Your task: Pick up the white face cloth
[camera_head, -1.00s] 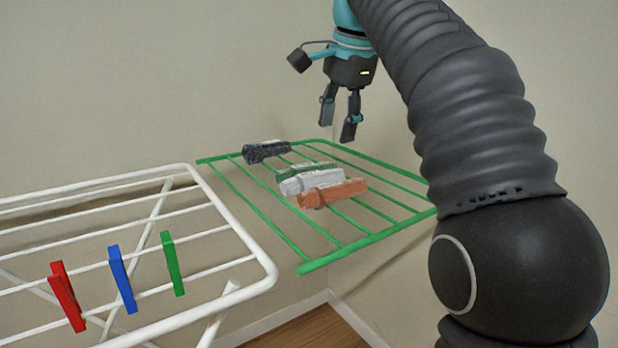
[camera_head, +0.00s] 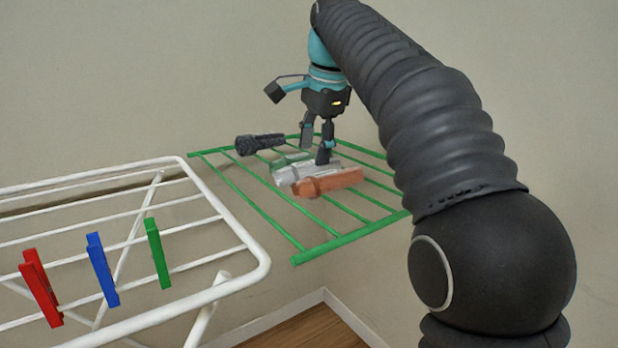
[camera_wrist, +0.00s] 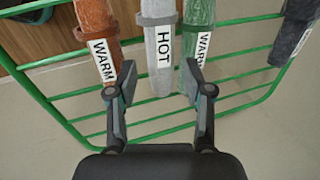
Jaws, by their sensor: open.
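The white face cloth (camera_head: 294,174) is a rolled cloth lying on the green rack, between a green roll (camera_head: 289,159) and an orange roll (camera_head: 328,183). In the wrist view the white cloth (camera_wrist: 160,52) carries a "HOT" label and a band. The left fingertip appears by the orange roll (camera_wrist: 98,22), the right by the green roll (camera_wrist: 199,22); both carry "WARM" labels. Contact cannot be told.
The green wire rack (camera_head: 345,240) has open bars. A dark roll (camera_head: 259,143) lies at its far left; it also shows in the wrist view (camera_wrist: 296,32). A white drying rack (camera_head: 262,268) with red, blue and green pegs (camera_head: 156,253) stands at left. A wall is behind.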

